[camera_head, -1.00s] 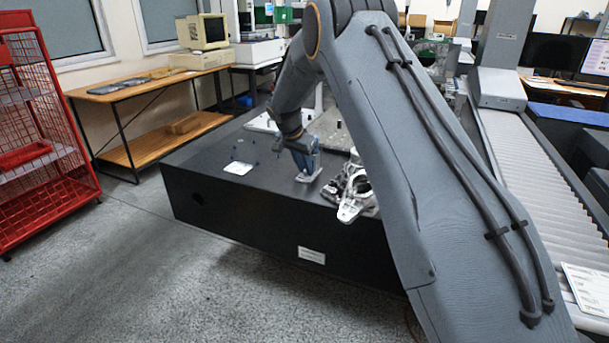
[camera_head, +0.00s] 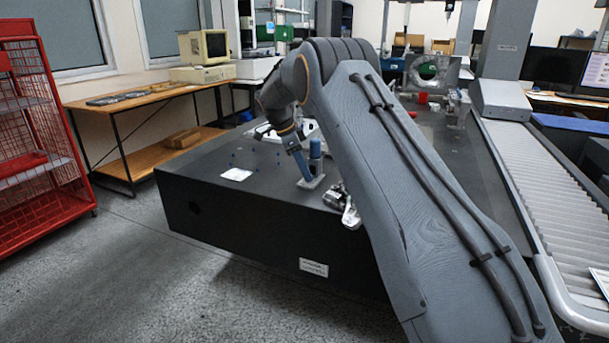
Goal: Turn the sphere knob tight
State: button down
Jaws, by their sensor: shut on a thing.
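A small grey base plate (camera_head: 313,184) with an upright blue post (camera_head: 316,150) stands on the black granite table, left of my arm. My gripper (camera_head: 307,177) reaches down from the upper left, tilted, with its blue finger beside the post and its tip low at the plate. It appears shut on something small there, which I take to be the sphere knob. The knob itself is hidden or too small to make out. No sphere can be clearly told at the post.
The black granite table (camera_head: 250,215) carries a white card (camera_head: 237,174), several small blue pins and a shiny metal casting (camera_head: 345,205), partly behind my arm. A red cage rack (camera_head: 40,150) stands left, a wooden bench (camera_head: 150,98) behind. The floor in front is clear.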

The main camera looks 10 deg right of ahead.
jog(key=shift+m, duration=0.3)
jog(key=c, duration=1.8)
grip_release()
jog(key=shift+c, duration=0.2)
jog(key=v, duration=0.7)
jog(key=shift+r, duration=0.3)
jog(key=shift+w+a, duration=0.1)
jog(key=shift+a, duration=0.05)
